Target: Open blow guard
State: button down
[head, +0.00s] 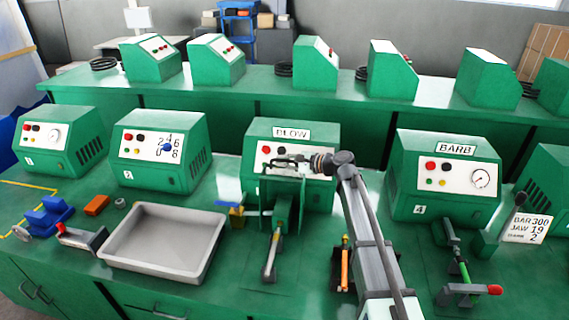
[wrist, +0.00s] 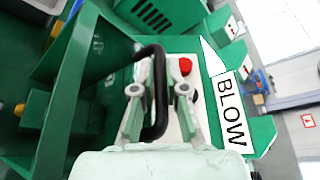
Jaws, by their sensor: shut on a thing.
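The blow guard (head: 264,192) is a green framed guard standing in front of the green BLOW machine (head: 325,150). In the wrist view its green plates (wrist: 72,110) fill the left side. My gripper (head: 288,162) is at the top of the guard, in front of the machine's panel. In the wrist view my gripper (wrist: 158,92) is shut on the guard's black bar handle (wrist: 160,75), which runs between the two fingers. The gripper partly hides the machine's panel, and the handle's far end is hard to make out.
A grey tray (head: 150,262) lies left of the guard on the green bench. An orange-handled tool (head: 345,268) is close to my arm. The BARB machine (head: 440,180) stands to the right.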

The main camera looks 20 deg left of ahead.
aim_at(282, 176)
jog(key=s+b, duration=0.2)
jog(key=s+n, duration=0.1)
jog(key=shift+s+d+r+b, duration=0.25)
jog(key=shift+s+d+b, duration=0.1)
jog(key=shift+s+b, duration=0.05)
jog(key=shift+s+r+t+y, duration=0.25)
jog(key=shift+s+t+y, duration=0.05)
jog(key=c, duration=1.5)
grip_release()
jog(key=v, duration=1.2)
jog(key=shift+w+r, duration=0.1)
